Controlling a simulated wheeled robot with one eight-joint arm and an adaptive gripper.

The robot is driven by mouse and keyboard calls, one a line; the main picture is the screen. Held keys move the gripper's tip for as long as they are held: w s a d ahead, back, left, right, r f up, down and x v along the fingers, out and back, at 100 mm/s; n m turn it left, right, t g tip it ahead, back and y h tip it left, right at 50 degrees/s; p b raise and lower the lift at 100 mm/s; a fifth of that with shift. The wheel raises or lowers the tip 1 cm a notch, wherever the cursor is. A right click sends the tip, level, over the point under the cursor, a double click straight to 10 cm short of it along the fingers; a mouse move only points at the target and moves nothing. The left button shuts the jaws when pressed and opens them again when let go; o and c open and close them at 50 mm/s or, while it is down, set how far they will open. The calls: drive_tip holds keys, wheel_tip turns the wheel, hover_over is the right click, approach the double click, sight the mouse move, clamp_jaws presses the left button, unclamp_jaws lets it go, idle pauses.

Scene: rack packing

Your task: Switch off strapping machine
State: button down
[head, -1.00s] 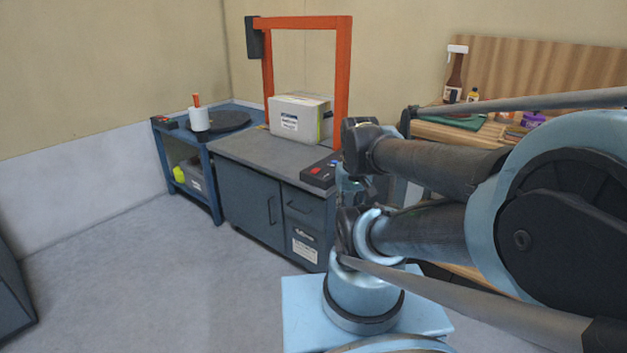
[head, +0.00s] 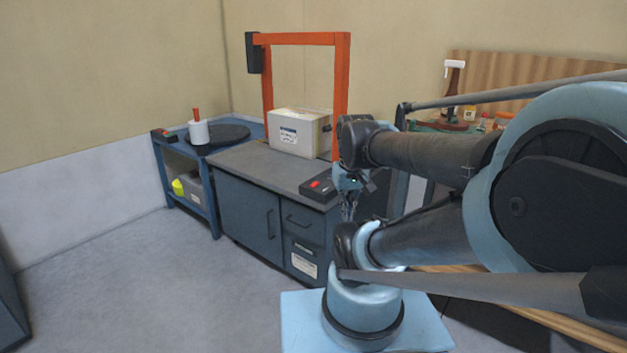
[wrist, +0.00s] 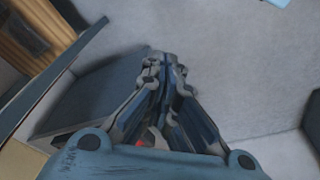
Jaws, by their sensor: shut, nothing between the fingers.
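The strapping machine (head: 342,95) is an orange arch over a dark blue-grey cabinet with a grey top. Its black control panel (head: 318,190) sits at the front right corner of the top, with a red button (head: 315,184) showing and its right part close behind my arm in the picture. A cardboard box (head: 297,133) with a white label stands on the top by the arch. My gripper (head: 348,212) hangs just right of the panel, pointing down, shut and empty. In the wrist view my gripper (wrist: 165,65) has its fingers together; a small red spot shows beside them.
A wooden bench with bottles is at right, partly behind my arm. The floor in front is clear.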

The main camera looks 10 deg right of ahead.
drive_tip(key=w+r+n, duration=0.2)
drive_tip(key=w+r, duration=0.4)
drive_tip(key=w, duration=0.3)
drive_tip(key=n+g, duration=0.1)
drive_tip(key=n, duration=0.5)
hover_over(314, 182)
drive_tip(key=s+a, duration=0.1)
drive_tip(key=shift+s+a+f+h, duration=0.1)
drive_tip(key=shift+a+f+h, duration=0.05)
drive_tip(key=shift+f+h, duration=0.3)
drive_tip(key=shift+f, duration=0.1)
drive_tip(key=f, duration=0.4)
drive_tip(key=d+f, duration=0.1)
drive_tip(key=f, duration=0.4)
drive_tip(key=w+f, duration=0.1)
drive_tip(key=f, duration=0.3)
drive_tip(key=shift+w+d+f, duration=0.1)
drive_tip(key=shift+d+f, duration=0.05)
drive_tip(key=shift+f, duration=0.2)
